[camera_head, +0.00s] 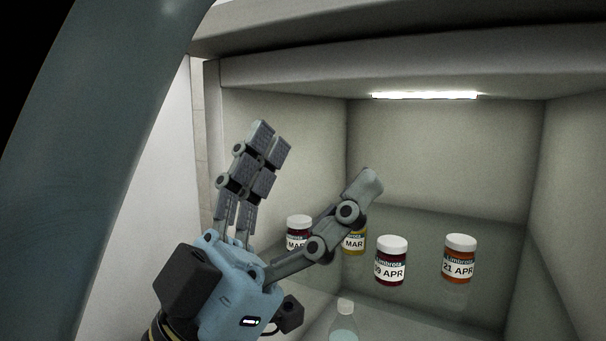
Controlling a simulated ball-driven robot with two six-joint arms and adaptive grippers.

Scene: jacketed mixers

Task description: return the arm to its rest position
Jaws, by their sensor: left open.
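My left gripper (312,168) is open and empty, its fingers spread and pointing up in front of an open lit cabinet. Its blue palm is at the lower middle of the view. A large blue-grey arm link of mine fills the left side. Its fingers partly hide jars on the cabinet's shelf. I cannot see my right gripper.
The cabinet (430,155) has a light strip (425,95). Its shelf holds a dark red "09 APR" jar (391,262), an orange "21 APR" jar (459,260), a dark "MAR" jar (298,230) and a yellow "MAR" jar (354,243). A white-capped bottle (344,322) stands lower.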

